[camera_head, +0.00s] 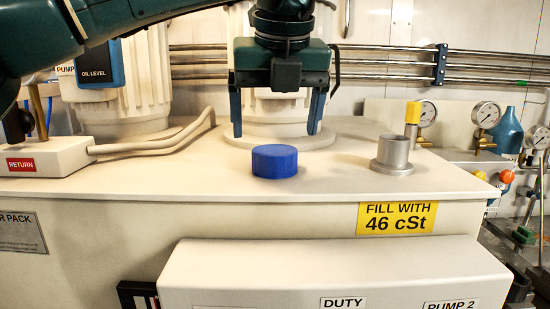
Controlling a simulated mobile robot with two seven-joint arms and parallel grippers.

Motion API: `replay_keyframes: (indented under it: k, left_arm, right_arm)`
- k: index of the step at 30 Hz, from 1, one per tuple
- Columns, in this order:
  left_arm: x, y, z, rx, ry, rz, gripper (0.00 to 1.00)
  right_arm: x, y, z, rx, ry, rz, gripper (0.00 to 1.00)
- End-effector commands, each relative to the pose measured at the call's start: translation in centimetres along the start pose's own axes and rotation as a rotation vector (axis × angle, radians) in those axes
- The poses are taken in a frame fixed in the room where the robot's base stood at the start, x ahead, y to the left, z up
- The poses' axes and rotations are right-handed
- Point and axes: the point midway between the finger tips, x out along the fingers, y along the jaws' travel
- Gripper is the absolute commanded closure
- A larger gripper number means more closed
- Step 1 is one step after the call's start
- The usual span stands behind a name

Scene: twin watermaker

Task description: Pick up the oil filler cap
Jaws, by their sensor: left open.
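The oil filler cap (275,161) is a blue, ribbed round cap. It stands on the light top of the tank (200,188), near the front edge. My left gripper (277,133) comes in from above at the upper middle, pointing down. Its two blue fingers are wide apart and nothing is between them. The fingertips show a little above and seemingly behind the cap, not touching it. A grey metal filler neck (392,155) stands open on the tank top to the right. My right gripper is not in the picture.
Pale motor housings (140,80) stand behind. A yellow-topped fitting (413,113), gauges (487,114) and a blue bottle (507,130) are at the right. The tank top around the cap is clear.

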Motion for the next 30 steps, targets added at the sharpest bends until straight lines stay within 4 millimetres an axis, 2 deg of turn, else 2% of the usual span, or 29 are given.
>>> replay_keyframes:
  k: [3,7,16,30]
  left_arm:
    - [1.9,0.0,-0.3,0.002,0.003,0.001,0.13]
    - [3.5,0.0,-0.3,-0.001,0.003,0.000,0.13]
    - [4.0,-0.1,-0.3,0.000,0.001,0.000,0.13]
    - [3.9,-0.1,-0.3,0.000,0.001,0.000,0.52]
  right_arm:
    - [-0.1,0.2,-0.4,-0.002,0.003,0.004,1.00]
    - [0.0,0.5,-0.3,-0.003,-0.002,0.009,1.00]
    - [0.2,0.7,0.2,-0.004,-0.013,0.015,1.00]
    - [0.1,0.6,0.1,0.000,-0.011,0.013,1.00]
